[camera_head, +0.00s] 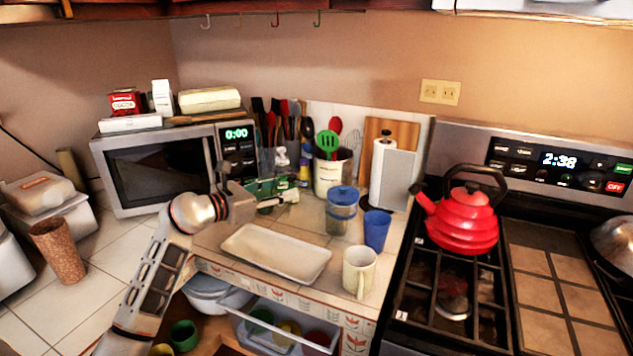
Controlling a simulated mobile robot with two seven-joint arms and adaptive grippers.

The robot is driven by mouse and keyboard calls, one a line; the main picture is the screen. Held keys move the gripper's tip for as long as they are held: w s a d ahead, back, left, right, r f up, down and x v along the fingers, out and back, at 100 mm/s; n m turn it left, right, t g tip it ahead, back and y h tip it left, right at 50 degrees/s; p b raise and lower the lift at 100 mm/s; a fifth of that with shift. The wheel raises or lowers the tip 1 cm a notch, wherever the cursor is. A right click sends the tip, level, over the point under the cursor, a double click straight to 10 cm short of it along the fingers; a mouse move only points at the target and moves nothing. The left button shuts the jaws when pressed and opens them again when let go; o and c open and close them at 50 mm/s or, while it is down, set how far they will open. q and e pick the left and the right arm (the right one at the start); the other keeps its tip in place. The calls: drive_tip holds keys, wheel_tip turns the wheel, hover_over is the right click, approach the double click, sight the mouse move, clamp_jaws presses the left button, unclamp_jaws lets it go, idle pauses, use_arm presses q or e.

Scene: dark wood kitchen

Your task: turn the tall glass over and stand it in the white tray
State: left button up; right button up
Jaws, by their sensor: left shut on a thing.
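The white tray (277,254) lies on the tiled counter, long and shallow, and looks empty. My left arm comes in from the lower left, and my left gripper (254,188) is above the counter just behind the tray's left end. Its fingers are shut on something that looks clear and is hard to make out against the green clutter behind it. I take it to be the tall glass, as no other clear tall glass shows. Which way up it is, I cannot tell. My right gripper is not in view.
A cream mug (359,271), a blue cup (377,231) and a blue-lidded jar (341,211) stand right of the tray. A microwave (160,168) is behind my left arm. A red kettle (462,222) sits on the stove. An open drawer (282,335) is below the counter.

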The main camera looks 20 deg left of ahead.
use_arm(q)
drive_tip(key=s+a+f+n+y+b, duration=0.1)
drive_tip(key=a+f+b, duration=0.1)
drive_tip(key=a+f, duration=0.1)
drive_tip(key=s+a+f+n+t+y+b, duration=0.1)
drive_tip(key=a+f, duration=0.1)
drive_tip(key=f, duration=0.1)
drive_tip(key=s+a+f+t+y+b, duration=0.1)
drive_tip(key=a+f+b, duration=0.1)
drive_tip(key=a+f, duration=0.1)
drive_tip(key=shift+s+a+f+n+b, duration=0.1)
drive_tip(key=shift+a+f+n+b, duration=0.05)
drive_tip(key=shift+a+n+b, duration=0.2)
idle(0.3)
drive_tip(key=shift+f+b, duration=0.45)
drive_tip(key=shift+f, duration=0.4)
idle(0.4)
drive_tip(key=o, duration=1.5)
drive_tip(key=shift+f, duration=0.1)
